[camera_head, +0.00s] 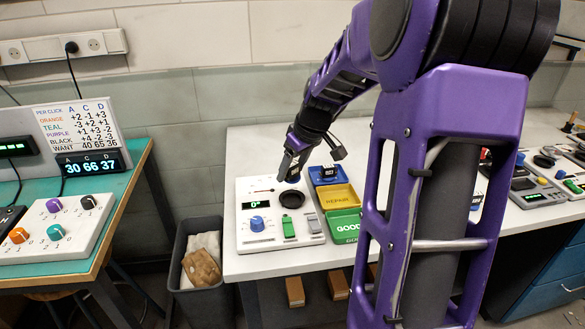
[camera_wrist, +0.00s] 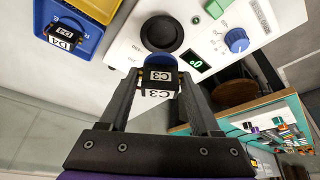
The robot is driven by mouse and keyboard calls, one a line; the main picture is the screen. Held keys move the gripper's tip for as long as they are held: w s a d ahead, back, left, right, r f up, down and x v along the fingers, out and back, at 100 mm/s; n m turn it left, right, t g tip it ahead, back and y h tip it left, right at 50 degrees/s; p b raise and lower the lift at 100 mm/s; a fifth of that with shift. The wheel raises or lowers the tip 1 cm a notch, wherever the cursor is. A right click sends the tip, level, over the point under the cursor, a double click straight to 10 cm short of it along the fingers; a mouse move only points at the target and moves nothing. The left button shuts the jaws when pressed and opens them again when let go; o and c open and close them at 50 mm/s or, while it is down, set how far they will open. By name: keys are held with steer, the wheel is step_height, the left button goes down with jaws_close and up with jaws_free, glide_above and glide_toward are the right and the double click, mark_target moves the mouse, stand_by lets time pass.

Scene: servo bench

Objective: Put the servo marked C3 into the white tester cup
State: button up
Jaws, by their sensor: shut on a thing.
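My gripper (camera_wrist: 160,88) is shut on the servo marked C3 (camera_wrist: 158,76), a small black block with white C3 labels and a blue end. In the head view my gripper (camera_head: 291,168) hangs over the back of the white tester (camera_head: 262,262), with the servo's blue end showing just under it. The tester's round cup looks black (camera_head: 291,199); it also shows in the wrist view (camera_wrist: 161,33), just beyond the servo. The servo appears apart from the cup, above the panel. The cup's inside is dark.
Right of the tester are a blue tray (camera_head: 318,181) with a servo marked D4 (camera_wrist: 63,36), a yellow REPAIR tray (camera_head: 337,198) and a green GOOD tray (camera_head: 345,222). The tester has a blue knob (camera_head: 257,224) and a display reading 0°. A grey bin (camera_head: 200,300) stands left of the bench.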

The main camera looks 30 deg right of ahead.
mark_target(295, 178)
steer(key=shift+f+b, duration=1.6)
steer(key=shift+f, duration=0.75)
steer(key=shift+f, duration=0.65)
stand_by(0.5)
steer(key=o, duration=1.5)
steer(key=shift+c, duration=0.2)
steer(key=shift+r, duration=0.1)
steer(key=shift+p+v, duration=1.45)
steer(key=shift+v, duration=0.95)
steer(key=shift+r, duration=0.15)
steer(key=shift+r+p, duration=1.35)
steer(key=shift+r, duration=0.5)
